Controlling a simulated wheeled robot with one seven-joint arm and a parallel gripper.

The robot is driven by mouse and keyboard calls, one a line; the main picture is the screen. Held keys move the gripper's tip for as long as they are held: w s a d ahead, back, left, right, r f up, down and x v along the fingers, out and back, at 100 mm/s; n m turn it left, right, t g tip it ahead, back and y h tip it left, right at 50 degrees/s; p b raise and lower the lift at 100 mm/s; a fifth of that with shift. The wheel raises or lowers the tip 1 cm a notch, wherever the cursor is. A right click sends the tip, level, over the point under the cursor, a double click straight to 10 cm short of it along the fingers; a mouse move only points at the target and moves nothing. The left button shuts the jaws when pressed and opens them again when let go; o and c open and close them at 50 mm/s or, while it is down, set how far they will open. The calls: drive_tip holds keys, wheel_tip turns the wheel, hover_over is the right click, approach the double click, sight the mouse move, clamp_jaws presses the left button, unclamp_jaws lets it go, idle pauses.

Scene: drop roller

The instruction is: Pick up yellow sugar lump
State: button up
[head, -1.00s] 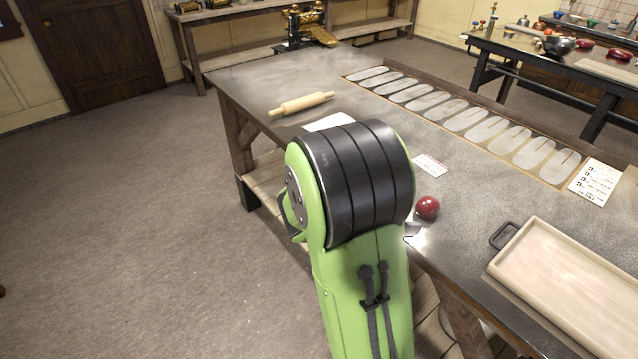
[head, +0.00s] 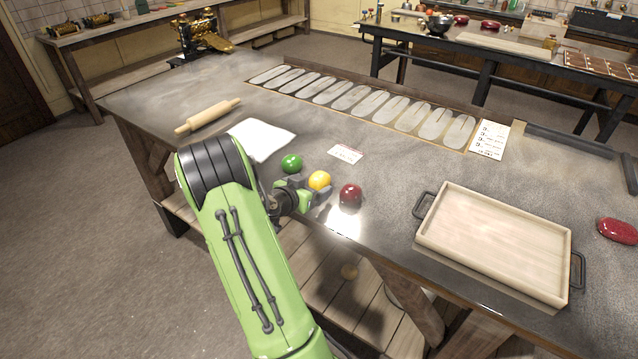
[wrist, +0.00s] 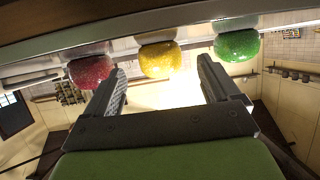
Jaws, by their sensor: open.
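The yellow sugar lump (head: 319,180) sits near the front edge of the dark table, between the green lump (head: 291,163) and the red lump (head: 350,194). My gripper (head: 309,192) is right in front of the yellow lump, low at the table edge. In the wrist view, which appears upside down, my open fingers (wrist: 160,75) point towards the yellow lump (wrist: 158,60), which shows ahead between the fingertips. The red lump (wrist: 90,72) is close by the left finger, and the green lump (wrist: 237,46) is beyond the right one. Contact cannot be told.
A wooden tray (head: 440,238) with dark handles stands to the right. A white sheet (head: 262,139), a rolling pin (head: 208,116) and a small card (head: 345,153) lie on the table (head: 150,95). A wooden shelf (head: 325,270) runs below the tabletop.

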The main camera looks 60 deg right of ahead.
sight(323, 179)
drive_tip(key=x, duration=0.4)
drive_tip(key=shift+c, duration=1.1)
drive_tip(key=c, duration=1)
